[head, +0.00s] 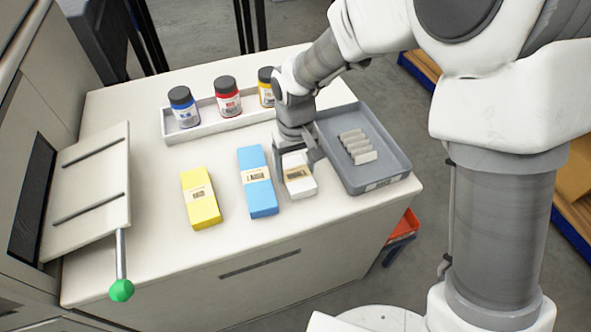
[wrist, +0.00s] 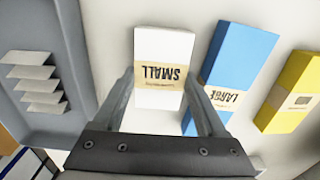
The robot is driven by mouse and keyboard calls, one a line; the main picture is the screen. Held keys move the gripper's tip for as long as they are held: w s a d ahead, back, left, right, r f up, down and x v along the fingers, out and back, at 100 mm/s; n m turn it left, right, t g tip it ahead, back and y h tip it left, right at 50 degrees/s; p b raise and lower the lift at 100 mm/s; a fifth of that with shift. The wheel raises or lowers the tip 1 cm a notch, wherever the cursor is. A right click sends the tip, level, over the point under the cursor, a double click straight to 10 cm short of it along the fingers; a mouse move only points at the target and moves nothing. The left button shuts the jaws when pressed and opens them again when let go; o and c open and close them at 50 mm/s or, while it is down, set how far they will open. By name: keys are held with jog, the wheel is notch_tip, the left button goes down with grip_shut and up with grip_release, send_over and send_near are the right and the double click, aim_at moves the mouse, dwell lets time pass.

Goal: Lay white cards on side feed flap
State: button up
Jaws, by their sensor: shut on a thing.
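The white cards (head: 298,174) are a small stack with a tan paper band, at the right end of a row of card stacks on the white table. In the wrist view the white cards (wrist: 164,62) have a band reading SMALL. My gripper (head: 296,158) has come down over them from above. In the wrist view my gripper (wrist: 162,88) has one finger on each side of the stack, shut on it. The side feed flap (head: 92,183) is a pale tilted plate with two dark slots at the table's left end; nothing lies on it.
Blue cards (head: 257,178) marked LARGE lie close to the left of the white ones, yellow cards (head: 201,198) further left. A grey tray (head: 391,177) with several pale blocks is at the right. A white rack (head: 203,112) of jars stands behind. A green-knobbed lever (head: 121,262) sticks out below the flap.

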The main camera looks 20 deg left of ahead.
notch_tip(320, 180, up, 4)
jog(key=shift+r+p, duration=0.25)
jog(key=shift+p, duration=0.35)
jog(key=s+d+r+p, duration=0.1)
jog(key=s+d+r, duration=0.15)
jog(key=d, duration=0.25)
jog(key=s+d+r+p, duration=0.1)
jog(key=s+d+r, duration=0.1)
jog(key=d+r, duration=0.3)
jog(key=w+d+f+m+p, duration=0.2)
jog(key=w+d, duration=0.4)
jog(key=d, duration=0.4)
jog(key=w+d+f+m+p, duration=0.2)
jog(key=w+d+m+p, duration=0.3)
jog(key=d, duration=0.4)
jog(key=shift+w+d+f+m+p, duration=0.15)
jog(key=shift+w+d+m+p, duration=0.3)
jog(key=shift+w, duration=0.45)
jog(key=shift+s+a, duration=0.1)
jog(key=shift+a, duration=0.05)
